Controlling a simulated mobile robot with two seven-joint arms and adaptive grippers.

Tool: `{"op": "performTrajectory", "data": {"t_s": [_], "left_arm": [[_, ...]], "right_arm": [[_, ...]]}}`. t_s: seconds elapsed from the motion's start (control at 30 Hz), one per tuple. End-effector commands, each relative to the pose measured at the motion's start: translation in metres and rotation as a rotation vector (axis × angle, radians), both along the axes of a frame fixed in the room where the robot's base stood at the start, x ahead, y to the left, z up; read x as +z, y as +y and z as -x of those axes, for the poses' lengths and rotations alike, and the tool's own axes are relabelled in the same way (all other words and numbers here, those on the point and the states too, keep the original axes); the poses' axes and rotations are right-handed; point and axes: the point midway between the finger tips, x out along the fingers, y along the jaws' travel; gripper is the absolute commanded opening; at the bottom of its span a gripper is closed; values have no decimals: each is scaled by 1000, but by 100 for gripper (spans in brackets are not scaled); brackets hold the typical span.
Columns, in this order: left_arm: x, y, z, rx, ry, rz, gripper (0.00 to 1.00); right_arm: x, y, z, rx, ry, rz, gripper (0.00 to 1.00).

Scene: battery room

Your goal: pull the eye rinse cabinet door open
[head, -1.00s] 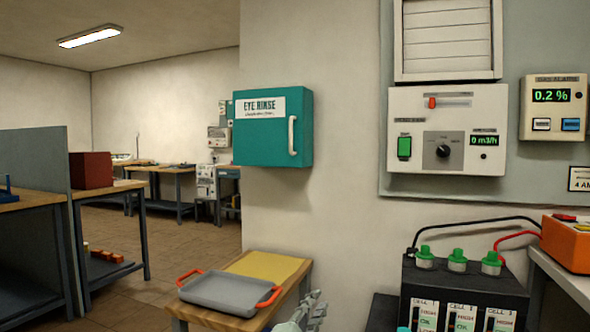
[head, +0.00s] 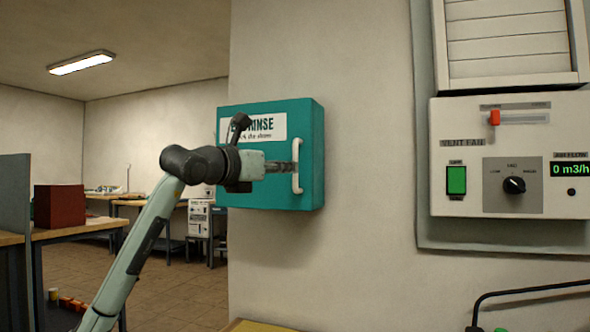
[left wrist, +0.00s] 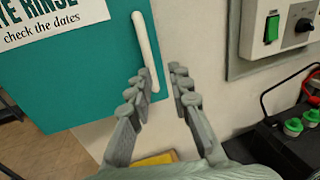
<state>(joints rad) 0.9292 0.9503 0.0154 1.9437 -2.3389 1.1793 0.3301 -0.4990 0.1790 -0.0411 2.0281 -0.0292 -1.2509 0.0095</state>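The eye rinse cabinet (head: 270,190) is a teal box on the wall, and its door is shut. Its white upright handle (head: 297,150) is near the door's right edge; it also shows in the left wrist view (left wrist: 144,45). My left gripper (head: 288,167) reaches in front of the door and covers part of the label and the handle's middle. In the left wrist view my left gripper (left wrist: 162,75) is open, its fingers on either side of the handle's lower part, the left finger closer to it. Contact cannot be told. My right gripper is out of view.
A vent fan panel (head: 540,150) is on the wall to the right of the cabinet. Below it, in the left wrist view, is a black battery (left wrist: 290,140) with green caps and cables. A bench with a dark red box (head: 60,206) stands at the left.

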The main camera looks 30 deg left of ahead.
Motion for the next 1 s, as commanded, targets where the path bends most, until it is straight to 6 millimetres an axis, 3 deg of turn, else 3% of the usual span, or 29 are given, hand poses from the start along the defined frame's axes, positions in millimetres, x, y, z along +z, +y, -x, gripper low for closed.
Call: {"op": "performTrajectory", "data": {"t_s": [0.17, 0.3, 0.6, 0.97, 1.0], "left_arm": [[9, 14, -2, 51, 2, -13, 20], [9, 14, -24, 49, 4, -13, 20], [8, 15, -65, 47, 3, -12, 20], [6, 15, -72, 48, 2, -15, 20], [6, 15, -72, 48, 2, -15, 16]], "right_arm": [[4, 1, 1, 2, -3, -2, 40], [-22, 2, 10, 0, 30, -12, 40], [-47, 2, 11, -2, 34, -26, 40], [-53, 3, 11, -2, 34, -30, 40], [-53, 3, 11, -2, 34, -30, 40]]}}
